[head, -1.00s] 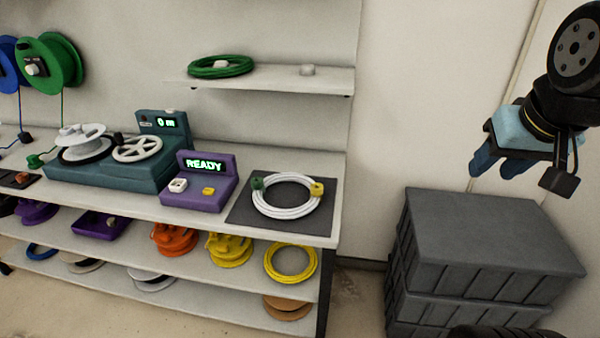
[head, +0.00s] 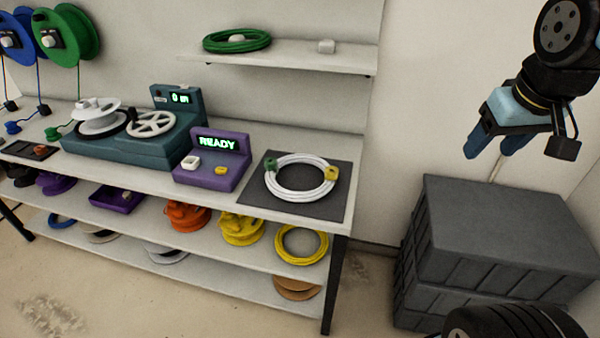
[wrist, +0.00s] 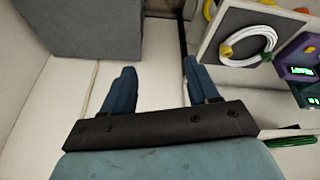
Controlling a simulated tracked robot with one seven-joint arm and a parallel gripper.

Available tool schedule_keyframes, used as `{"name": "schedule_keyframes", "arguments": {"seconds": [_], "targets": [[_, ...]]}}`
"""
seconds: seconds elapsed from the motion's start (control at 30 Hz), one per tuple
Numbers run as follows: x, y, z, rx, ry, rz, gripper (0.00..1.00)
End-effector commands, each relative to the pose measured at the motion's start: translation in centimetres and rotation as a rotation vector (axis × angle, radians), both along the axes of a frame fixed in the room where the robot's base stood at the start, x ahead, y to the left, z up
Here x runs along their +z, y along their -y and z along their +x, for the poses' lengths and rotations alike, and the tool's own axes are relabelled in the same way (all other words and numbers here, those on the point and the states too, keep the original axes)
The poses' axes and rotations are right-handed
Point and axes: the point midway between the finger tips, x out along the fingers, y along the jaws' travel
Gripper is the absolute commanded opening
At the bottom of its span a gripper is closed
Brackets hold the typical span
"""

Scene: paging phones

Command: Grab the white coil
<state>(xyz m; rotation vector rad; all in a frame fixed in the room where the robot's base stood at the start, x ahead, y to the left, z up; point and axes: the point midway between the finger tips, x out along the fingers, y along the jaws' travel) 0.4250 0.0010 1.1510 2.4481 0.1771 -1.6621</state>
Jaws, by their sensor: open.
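The white coil (head: 301,196) lies flat on a dark grey mat (head: 257,190) at the right end of the workbench. It has a green connector (head: 270,165) on its left and a yellow connector (head: 331,173) on its right. In the wrist view the coil (wrist: 240,62) shows at the upper right, beyond the fingers. My gripper (head: 492,148) is open and empty, held in the air to the right of the bench, above the grey crates. In the wrist view, the two blue fingers of my gripper (wrist: 158,88) are spread, with nothing between them.
Stacked grey crates (head: 505,225) stand right of the bench. A purple READY unit (head: 213,170) sits left of the mat. A shelf (head: 300,55) above holds a green coil (head: 237,40). A yellow coil (head: 300,245) lies on the shelf below. Floor is open in front.

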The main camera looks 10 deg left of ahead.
Motion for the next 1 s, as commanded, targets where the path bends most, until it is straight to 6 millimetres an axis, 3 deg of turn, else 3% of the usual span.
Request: {"name": "schedule_keyframes", "arguments": {"seconds": [0.2,0.5,1.0], "targets": [[-3.4,-2.2,3.6,0.222,-0.113,-0.124,0.60],[-8.4,-6.3,7.4,0.528,-0.239,-0.333,0.60],[-16.9,-15.6,10.7,1.059,-0.372,-0.788,0.60]]}}
